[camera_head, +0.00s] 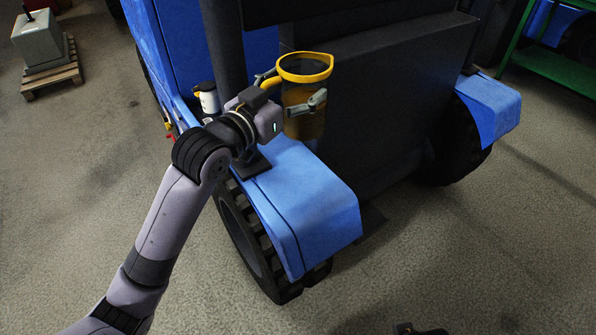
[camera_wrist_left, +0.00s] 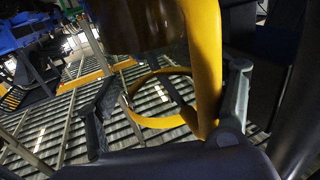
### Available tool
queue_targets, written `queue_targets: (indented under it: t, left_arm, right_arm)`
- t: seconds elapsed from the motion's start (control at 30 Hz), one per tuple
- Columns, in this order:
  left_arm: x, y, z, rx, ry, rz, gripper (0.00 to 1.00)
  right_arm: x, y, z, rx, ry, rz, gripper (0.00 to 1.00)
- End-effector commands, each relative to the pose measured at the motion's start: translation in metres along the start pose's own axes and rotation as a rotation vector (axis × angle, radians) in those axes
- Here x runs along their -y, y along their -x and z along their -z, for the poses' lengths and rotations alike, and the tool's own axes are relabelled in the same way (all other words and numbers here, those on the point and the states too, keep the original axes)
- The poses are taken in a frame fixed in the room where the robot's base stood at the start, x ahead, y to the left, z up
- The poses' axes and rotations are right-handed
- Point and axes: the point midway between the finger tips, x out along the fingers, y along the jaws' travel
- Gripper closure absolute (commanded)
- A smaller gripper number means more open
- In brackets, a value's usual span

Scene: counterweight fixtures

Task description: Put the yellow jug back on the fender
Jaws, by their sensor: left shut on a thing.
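The yellow jug (camera_head: 304,122) has a yellow rim and handle and a see-through, dark amber body. It stands upright in front of the dark vehicle body, over the back end of the blue fender (camera_head: 315,195). I cannot tell whether its base touches the fender. My left gripper (camera_head: 291,90) is shut on the jug, one finger across its near side. In the left wrist view the jug's yellow handle (camera_wrist_left: 206,60) runs close to the camera, between the fingers. A dark piece at the bottom edge of the head view may be my right gripper (camera_head: 420,329); its fingers are not clear.
A white container with a yellow top (camera_head: 207,98) stands left of my left wrist. A large black tyre (camera_head: 250,245) sits under the fender. A grey block on a pallet (camera_head: 50,75) is far left; a green frame (camera_head: 550,68) is at right. Open floor lies in front.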

Motion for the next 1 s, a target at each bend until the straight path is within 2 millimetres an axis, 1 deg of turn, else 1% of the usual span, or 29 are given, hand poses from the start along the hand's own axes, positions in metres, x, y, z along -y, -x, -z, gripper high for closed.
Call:
queue_targets:
  t: [0.03, 0.3, 0.43, 0.53, 0.73, 0.8, 0.9, 0.93, 1.0]
  left_arm:
    - [0.000, 0.001, -0.014, -0.001, 0.001, 0.001, 0.82]
    - [0.000, 0.001, -0.067, -0.002, -0.001, 0.001, 0.82]
    - [0.000, 0.001, -0.097, -0.002, -0.001, 0.001, 0.82]
    - [0.001, 0.001, -0.110, -0.004, -0.002, 0.001, 0.82]
    - [0.000, 0.001, -0.122, -0.005, -0.002, 0.001, 0.82]
    - [0.000, 0.001, -0.133, -0.003, -0.001, 0.001, 0.82]
    - [0.000, 0.001, -0.154, -0.002, -0.001, 0.001, 0.82]
    - [0.000, 0.001, -0.155, -0.004, -0.001, 0.001, 0.82]
    - [0.000, 0.001, -0.162, -0.004, -0.001, 0.000, 0.82]
  right_arm:
    - [-0.001, 0.008, 0.002, -0.009, -0.001, -0.001, 0.51]
    - [-0.002, 0.062, 0.005, -0.037, -0.004, -0.006, 0.51]
    - [-0.003, 0.070, 0.002, -0.040, -0.004, -0.007, 0.51]
    - [-0.003, 0.064, 0.001, -0.037, -0.004, -0.007, 0.51]
    - [-0.002, 0.061, 0.001, -0.043, -0.004, -0.007, 0.51]
    - [-0.002, 0.058, 0.004, -0.058, -0.004, -0.006, 0.51]
    - [-0.001, 0.051, 0.012, -0.101, -0.002, -0.004, 0.51]
    - [0.000, 0.052, 0.020, -0.132, -0.001, -0.002, 0.51]
    - [0.002, 0.052, 0.035, -0.196, 0.001, 0.000, 0.51]
